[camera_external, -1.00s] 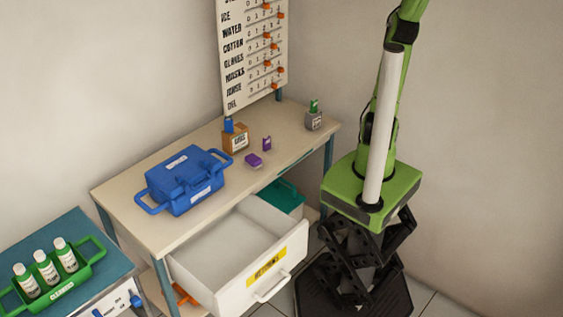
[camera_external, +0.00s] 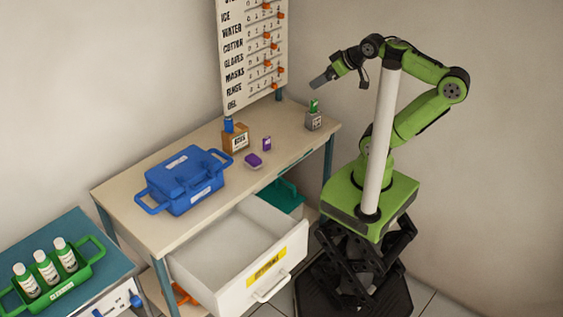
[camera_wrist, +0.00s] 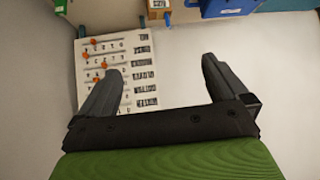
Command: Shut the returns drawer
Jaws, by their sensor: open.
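The returns drawer (camera_external: 231,289) is a white drawer under the beige table, pulled well out, with a yellow label (camera_external: 266,268) and a pale bar handle (camera_external: 272,288) on its front. Its inside looks empty. My gripper (camera_external: 319,83) is raised above the back right of the table, far from the drawer and touching nothing. In the wrist view my gripper (camera_wrist: 158,85) shows two dark fingers spread apart with nothing between them. The drawer is not seen in the wrist view.
A lettered board (camera_external: 252,55) stands behind. A teal bin (camera_external: 283,197) is under the table. A green bottle tray (camera_external: 62,291) sits at left.

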